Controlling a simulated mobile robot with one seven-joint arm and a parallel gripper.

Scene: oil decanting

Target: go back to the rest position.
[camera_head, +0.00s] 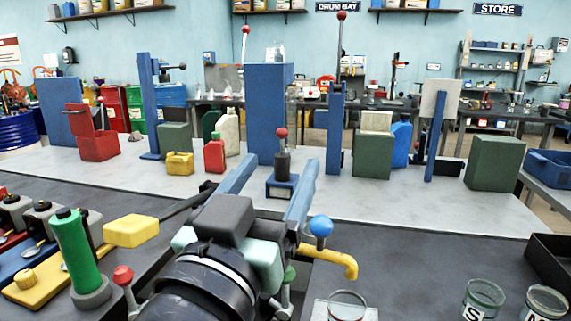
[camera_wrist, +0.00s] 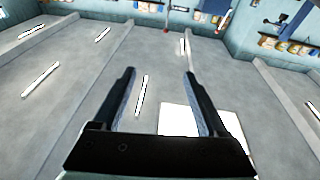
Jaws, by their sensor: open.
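My gripper (camera_head: 279,164) reaches forward in the middle of the head view, its two blue fingers spread apart. In the wrist view my gripper (camera_wrist: 159,73) shows both dark fingers wide apart with nothing between them. That view looks onto what appears to be the grey ceiling with bright light strips, and the blue wall with shelves along the top. In the head view a small blue stand with a dark, red-knobbed piece (camera_head: 282,164) shows between the fingers, farther back; I cannot see any contact.
A green cylinder (camera_head: 78,250) and a yellow block (camera_head: 131,231) are left of my arm. A yellow spout (camera_head: 335,258) with a blue knob and glass jars (camera_head: 484,298) are at right. Canisters, a red can (camera_head: 214,154) and blue posts stand on the pale bench (camera_head: 420,195).

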